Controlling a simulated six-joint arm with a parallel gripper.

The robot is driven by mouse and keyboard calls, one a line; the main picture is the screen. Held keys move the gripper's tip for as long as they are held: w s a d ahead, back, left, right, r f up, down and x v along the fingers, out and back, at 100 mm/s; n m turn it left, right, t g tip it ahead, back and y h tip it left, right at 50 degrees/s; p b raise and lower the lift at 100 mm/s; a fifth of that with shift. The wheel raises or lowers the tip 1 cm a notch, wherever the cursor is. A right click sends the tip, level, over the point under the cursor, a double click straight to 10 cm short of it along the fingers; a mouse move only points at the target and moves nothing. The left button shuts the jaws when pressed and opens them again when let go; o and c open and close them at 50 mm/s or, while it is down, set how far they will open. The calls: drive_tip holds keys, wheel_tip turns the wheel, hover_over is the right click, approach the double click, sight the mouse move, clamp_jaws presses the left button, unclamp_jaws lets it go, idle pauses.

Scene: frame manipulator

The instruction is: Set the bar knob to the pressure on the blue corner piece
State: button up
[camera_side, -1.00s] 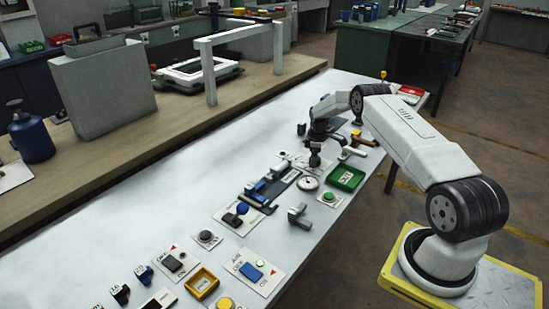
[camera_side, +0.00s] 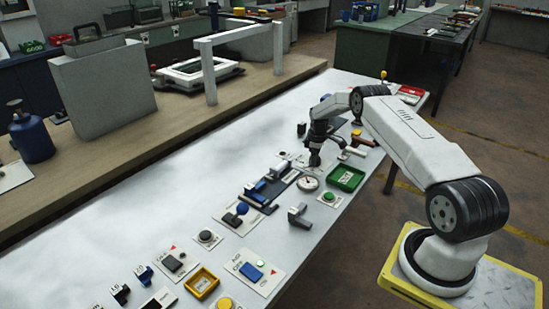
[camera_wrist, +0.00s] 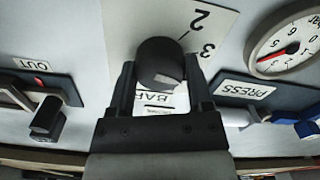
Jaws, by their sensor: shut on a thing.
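The bar knob (camera_wrist: 158,52) is a round black knob on a white plate (camera_wrist: 128,28) marked BAR, with the numbers 2 and 3 showing in the wrist view. A pale mark shows on the knob's near side. My gripper (camera_wrist: 160,77) is shut on the knob, one finger on each side. In the side view my gripper (camera_side: 315,160) is down at the plate and mostly hides the knob.
A round gauge (camera_wrist: 291,42) with a red needle lies beside the knob plate. A PRESS label (camera_wrist: 243,90) and an OUT label (camera_wrist: 40,67) flank my gripper. A green tray (camera_side: 347,178) and several switches are nearby. The table's left side is clear.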

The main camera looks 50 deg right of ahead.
drive_tip(key=shift+m, duration=0.9)
drive_tip(key=o, duration=1.3)
drive_tip(key=shift+r, duration=0.1)
drive_tip(key=shift+r, duration=3.8)
